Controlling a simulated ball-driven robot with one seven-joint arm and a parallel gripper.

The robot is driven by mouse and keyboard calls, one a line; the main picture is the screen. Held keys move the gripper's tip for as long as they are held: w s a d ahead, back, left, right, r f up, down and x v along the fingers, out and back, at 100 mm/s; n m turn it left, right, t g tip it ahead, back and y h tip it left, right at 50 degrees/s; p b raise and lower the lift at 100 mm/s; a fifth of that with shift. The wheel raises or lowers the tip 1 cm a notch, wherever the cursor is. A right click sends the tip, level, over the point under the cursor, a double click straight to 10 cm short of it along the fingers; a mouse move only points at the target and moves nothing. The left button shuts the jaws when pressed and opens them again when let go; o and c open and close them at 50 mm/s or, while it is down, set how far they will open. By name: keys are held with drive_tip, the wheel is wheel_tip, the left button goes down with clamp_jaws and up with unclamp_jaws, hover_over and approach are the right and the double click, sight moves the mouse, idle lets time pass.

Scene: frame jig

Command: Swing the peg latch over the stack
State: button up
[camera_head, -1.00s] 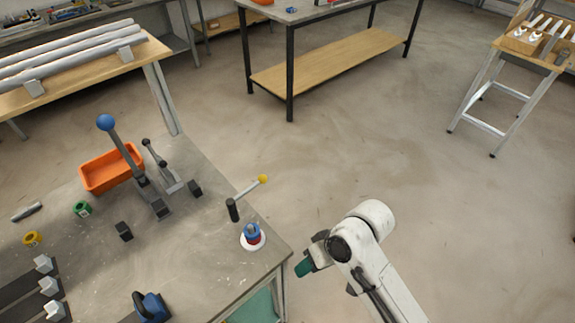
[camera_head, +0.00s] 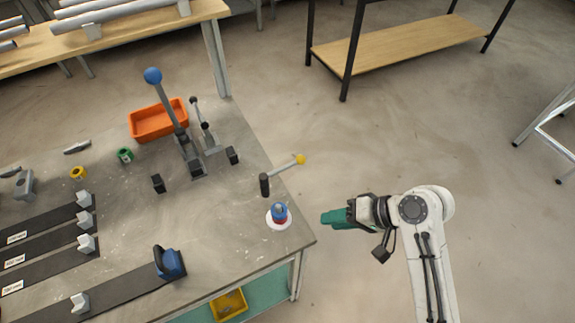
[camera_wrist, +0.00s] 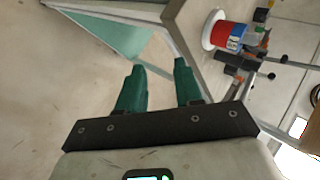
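The stack (camera_head: 279,215) of red and blue rings stands on a white round base near the bench's right corner; it also shows in the wrist view (camera_wrist: 228,36). Just behind it is the peg latch, a black post (camera_head: 264,185) with a thin grey arm ending in a yellow ball (camera_head: 300,160). The latch arm points right and away from the stack, past the bench edge. My gripper (camera_head: 328,218) has green fingers, is right of the bench edge and points left toward the stack. In the wrist view its fingers (camera_wrist: 158,64) are apart with nothing between them.
A blue-handled tool (camera_head: 170,264) sits on a dark strip left of the stack. A blue-knobbed lever (camera_head: 166,95) and an orange bin (camera_head: 158,120) stand farther back. A yellow tray (camera_head: 228,304) is on the shelf below.

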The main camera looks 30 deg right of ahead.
sight(286, 166)
drive_tip(key=w+d+r+m+t+y, duration=0.25)
drive_tip(key=w+r+t+y, duration=0.2)
drive_tip(key=w+r, duration=0.35)
drive_tip(key=shift+m, duration=0.45)
drive_tip(key=x, duration=0.7)
drive_tip(key=r+x, duration=0.1)
drive_tip(key=x, duration=0.2)
drive_tip(key=shift+a+f+p, duration=0.1)
drive_tip(key=shift+a+p, duration=0.3)
drive_tip(key=shift+a, duration=0.1)
drive_tip(key=shift+s, duration=0.1)
drive_tip(key=shift+c, duration=0.2)
clamp_jaws()
